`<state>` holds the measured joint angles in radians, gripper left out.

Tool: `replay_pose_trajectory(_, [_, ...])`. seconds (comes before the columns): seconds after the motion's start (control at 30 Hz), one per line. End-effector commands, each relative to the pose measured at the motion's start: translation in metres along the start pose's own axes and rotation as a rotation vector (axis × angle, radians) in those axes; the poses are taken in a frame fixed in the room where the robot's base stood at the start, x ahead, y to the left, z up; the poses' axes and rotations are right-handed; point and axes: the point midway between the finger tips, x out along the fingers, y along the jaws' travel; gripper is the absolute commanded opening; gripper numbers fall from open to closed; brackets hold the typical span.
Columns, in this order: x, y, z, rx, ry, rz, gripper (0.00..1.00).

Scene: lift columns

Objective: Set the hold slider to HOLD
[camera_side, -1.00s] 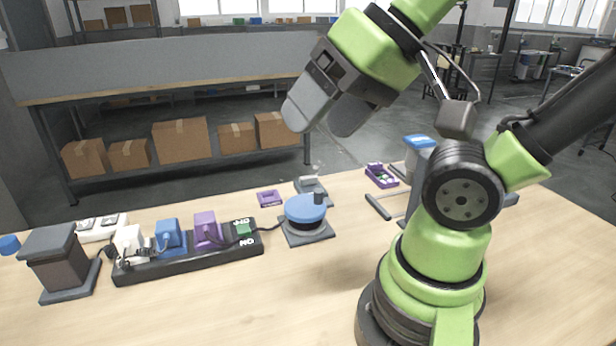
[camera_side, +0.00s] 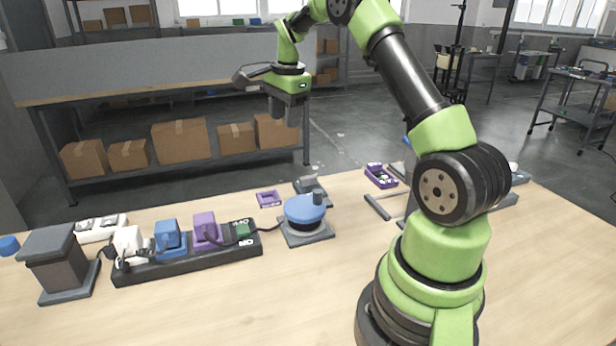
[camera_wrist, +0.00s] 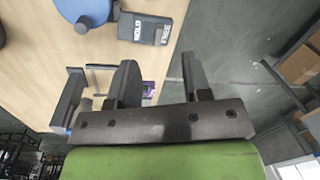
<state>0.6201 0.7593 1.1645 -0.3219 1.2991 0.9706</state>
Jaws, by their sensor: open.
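The hold slider is a small dark grey box (camera_wrist: 146,27) with white lettering that seems to read HOLD and FREE, near the table's far edge in the wrist view. In the side view it is the small grey unit (camera_side: 311,186) behind the blue round knob. I cannot tell at which end its sliding part sits. My gripper (camera_side: 287,120) is up in the air, fingers pointing down, behind and above the slider, touching nothing. In the wrist view my gripper (camera_wrist: 158,62) is open and empty, its fingers apart, with the slider box beyond the fingertips.
The blue round knob (camera_side: 305,209) stands just in front of the slider. A black power strip (camera_side: 190,265) with plugs lies to the left. A purple tray (camera_side: 268,199) is left of the slider, another purple bin (camera_side: 381,175) right.

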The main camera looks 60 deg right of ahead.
Motion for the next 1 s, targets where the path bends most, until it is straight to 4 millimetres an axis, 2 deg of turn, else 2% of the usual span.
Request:
replay_pose_trajectory(0.03, [0.021, -0.002, -0.018, 0.084, 0.005, 0.031, 0.45])
replay_pose_trajectory(0.1, [0.044, -0.002, -0.037, 0.187, 0.014, 0.062, 0.45])
replay_pose_trajectory(0.2, [0.068, 0.001, -0.058, 0.299, 0.025, 0.094, 0.45])
replay_pose_trajectory(0.3, [0.082, 0.004, -0.069, 0.363, 0.031, 0.111, 0.45])
replay_pose_trajectory(0.53, [0.104, 0.008, -0.073, 0.389, 0.034, 0.122, 0.45])
replay_pose_trajectory(0.8, [0.155, 0.014, -0.073, 0.388, 0.031, 0.121, 0.45])
replay_pose_trajectory(1.0, [0.179, 0.017, -0.073, 0.385, 0.032, 0.117, 0.45])
